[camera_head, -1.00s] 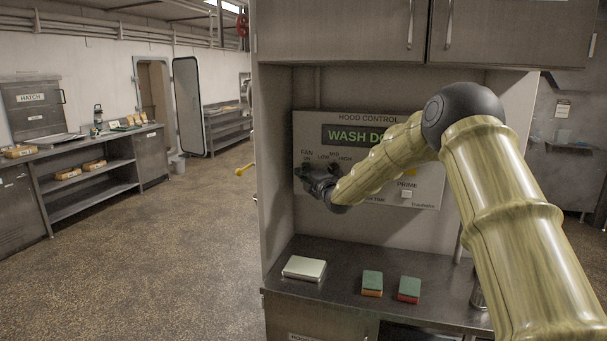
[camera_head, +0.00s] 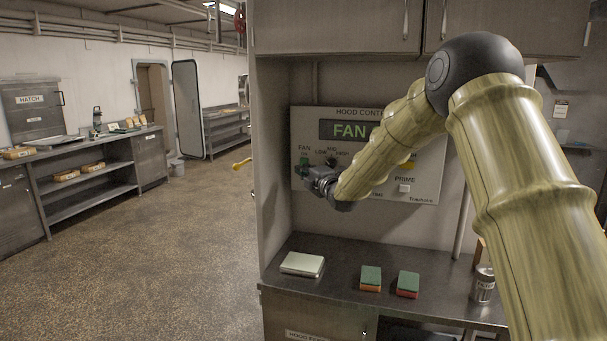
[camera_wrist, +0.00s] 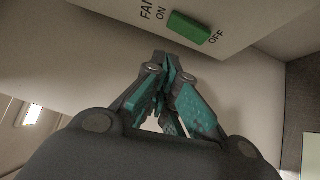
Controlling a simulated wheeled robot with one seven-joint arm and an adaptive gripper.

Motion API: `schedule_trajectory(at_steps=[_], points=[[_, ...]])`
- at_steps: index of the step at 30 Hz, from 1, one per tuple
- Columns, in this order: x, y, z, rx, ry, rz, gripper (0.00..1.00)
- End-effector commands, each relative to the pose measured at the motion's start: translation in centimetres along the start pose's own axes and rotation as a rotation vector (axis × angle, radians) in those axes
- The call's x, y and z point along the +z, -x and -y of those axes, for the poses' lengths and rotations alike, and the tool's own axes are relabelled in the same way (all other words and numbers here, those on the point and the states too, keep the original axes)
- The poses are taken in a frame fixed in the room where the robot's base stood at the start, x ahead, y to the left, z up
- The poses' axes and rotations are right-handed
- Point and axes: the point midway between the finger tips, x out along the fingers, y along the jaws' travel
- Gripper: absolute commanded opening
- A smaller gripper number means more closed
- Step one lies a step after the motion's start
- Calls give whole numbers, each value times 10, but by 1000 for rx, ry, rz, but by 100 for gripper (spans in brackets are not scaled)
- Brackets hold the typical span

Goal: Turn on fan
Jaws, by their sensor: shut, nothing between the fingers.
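The hood control panel (camera_head: 425,185) is a pale plate on the back wall of the alcove. Its display (camera_head: 350,131) shows green text starting with "FAN"; my arm hides the rest. The fan switch (camera_head: 304,162), at the panel's left, shows green. In the wrist view the green fan switch (camera_wrist: 188,28) lies between the "ON" and "OFF" labels. My gripper (camera_head: 314,178) is shut and empty, just below the switch. In the wrist view my gripper's fingertips (camera_wrist: 166,60) are close to the panel; I cannot tell whether they touch it.
Overhead cabinets (camera_head: 340,22) hang above the alcove. The metal counter (camera_head: 335,262) below holds a flat pale box (camera_head: 302,264), two green-topped sponges (camera_head: 371,278) (camera_head: 408,284) and a metal canister (camera_head: 483,284). Open floor (camera_head: 150,255) lies to the left.

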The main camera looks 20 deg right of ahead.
Motion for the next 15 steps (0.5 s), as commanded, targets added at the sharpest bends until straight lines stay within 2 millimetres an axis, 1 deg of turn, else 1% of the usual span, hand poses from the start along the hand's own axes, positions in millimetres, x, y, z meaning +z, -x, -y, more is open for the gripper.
schedule_trajectory(at_steps=[3, 9, 15], points=[[-2, 17, -1, 0, 2, -2, 0], [0, 43, -6, 1, 2, 0, 0], [2, 58, -9, 0, 2, 1, 0]])
